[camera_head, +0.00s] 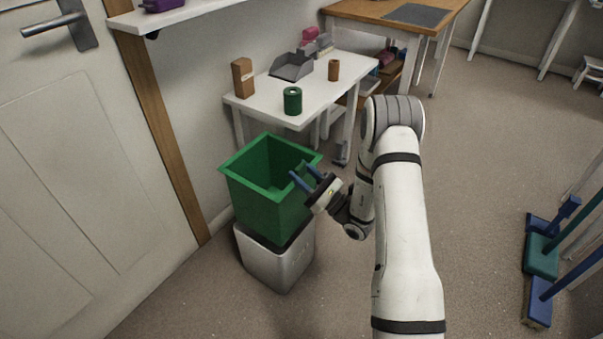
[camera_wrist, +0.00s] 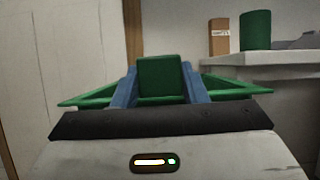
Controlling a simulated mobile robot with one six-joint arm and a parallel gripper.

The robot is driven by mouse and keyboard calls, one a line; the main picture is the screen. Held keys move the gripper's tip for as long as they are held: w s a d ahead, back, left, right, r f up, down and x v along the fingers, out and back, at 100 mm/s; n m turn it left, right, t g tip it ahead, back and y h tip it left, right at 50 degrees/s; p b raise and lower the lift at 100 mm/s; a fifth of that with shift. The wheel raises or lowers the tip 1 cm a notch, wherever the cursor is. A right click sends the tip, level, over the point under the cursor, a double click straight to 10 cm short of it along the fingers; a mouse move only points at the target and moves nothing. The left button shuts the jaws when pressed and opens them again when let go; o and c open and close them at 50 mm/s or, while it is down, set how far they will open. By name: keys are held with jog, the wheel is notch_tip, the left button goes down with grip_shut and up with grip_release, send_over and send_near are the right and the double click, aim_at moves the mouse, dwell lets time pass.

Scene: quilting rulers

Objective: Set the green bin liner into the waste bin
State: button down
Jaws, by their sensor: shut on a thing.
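The green bin liner (camera_head: 262,194) is a square open-topped tub with a flared rim. In the head view it stands upright above the pale grey waste bin (camera_head: 275,266), its lower part at the bin's dark mouth. I cannot tell how deep it reaches inside. My gripper (camera_head: 301,177) is at the liner's right side, its blue fingers shut on the liner's rim or wall. In the wrist view the liner (camera_wrist: 160,78) shows between the two blue fingers (camera_wrist: 159,85), its rim spreading to both sides. The waste bin is out of the wrist view.
A white table (camera_head: 300,92) behind the bin holds a green roll (camera_head: 292,101), a brown box (camera_head: 243,78), a grey dustpan (camera_head: 291,67) and a brown cylinder (camera_head: 334,70). A door (camera_head: 85,170) and wall stand at left. Floor between is clear.

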aim_at(298, 196)
jog(key=shift+a+f+b, duration=0.25)
jog(key=shift+f+b, duration=0.05)
jog(key=shift+f, duration=0.15)
notch_tip(298, 196, down, 5)
jog(key=b, duration=0.3)
jog(key=shift+s+r, duration=0.1)
jog(key=shift+r, duration=0.05)
dwell(1.0)
jog(key=shift+f, duration=1.25)
dwell(0.6)
jog(key=shift+a+f, duration=0.15)
jog(key=shift+f, duration=0.7)
dwell(0.6)
